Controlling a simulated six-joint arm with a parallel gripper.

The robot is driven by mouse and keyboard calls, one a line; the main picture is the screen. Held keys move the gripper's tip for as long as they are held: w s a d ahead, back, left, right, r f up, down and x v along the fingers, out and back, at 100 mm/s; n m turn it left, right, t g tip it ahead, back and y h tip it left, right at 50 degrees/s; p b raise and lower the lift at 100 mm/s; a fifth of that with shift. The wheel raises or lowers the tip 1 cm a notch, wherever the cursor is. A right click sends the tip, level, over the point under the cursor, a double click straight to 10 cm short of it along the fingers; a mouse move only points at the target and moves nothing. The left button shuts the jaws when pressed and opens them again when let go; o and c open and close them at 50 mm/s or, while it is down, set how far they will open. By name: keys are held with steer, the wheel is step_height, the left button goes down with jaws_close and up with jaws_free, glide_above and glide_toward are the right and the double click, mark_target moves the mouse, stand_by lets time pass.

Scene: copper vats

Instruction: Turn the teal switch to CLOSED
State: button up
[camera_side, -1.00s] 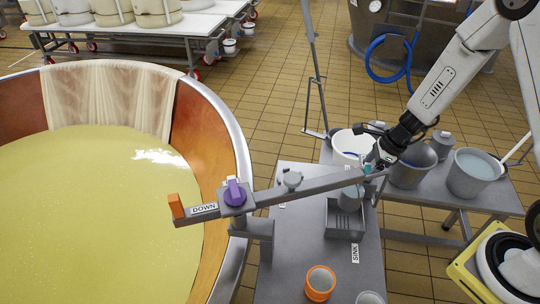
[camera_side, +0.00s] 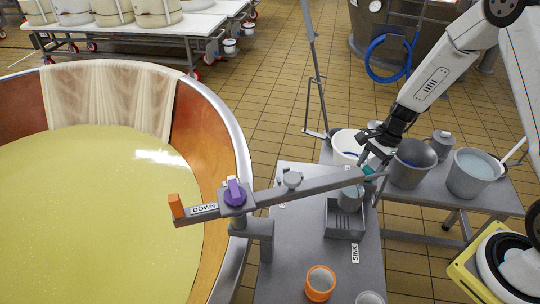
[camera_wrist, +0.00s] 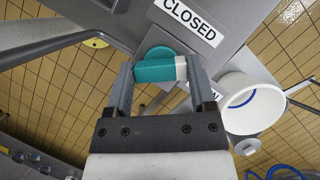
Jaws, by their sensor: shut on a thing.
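The teal switch (camera_wrist: 155,71) has a teal handle with a white end and a round teal base. In the wrist view the handle lies roughly level, its white end to the right, between a CLOSED label (camera_wrist: 188,18) above and a partly hidden label (camera_wrist: 205,101) below. My gripper (camera_wrist: 160,78) is shut on the handle, one finger at the teal end and one at the white end. In the side view the switch (camera_side: 369,170) is a small teal spot at the right end of a grey beam (camera_side: 310,187), just under my gripper (camera_side: 373,163).
A purple knob (camera_side: 235,193) and an orange block (camera_side: 175,206) sit on the beam's left part by a DOWN label. A large vat (camera_side: 90,210) stands left. Grey buckets (camera_side: 412,165) and a white bucket (camera_side: 346,146) stand close to my gripper.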

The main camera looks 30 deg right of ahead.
steer(key=n+g, duration=0.1)
steer(key=n, duration=0.1)
steer(key=n+g, duration=0.1)
steer(key=n, duration=0.2)
steer(key=shift+n+h, duration=0.3)
steer(key=shift+w+n+g+h, duration=0.15)
steer(key=shift+n+g, duration=0.25)
steer(key=shift+n, duration=0.7)
steer(key=shift+s+n+g+h, duration=0.1)
steer(key=shift+n+g+h, duration=0.25)
steer(key=shift+n, duration=0.75)
steer(key=o, duration=1.2)
steer(key=v, duration=0.8)
steer(key=shift+a, duration=0.1)
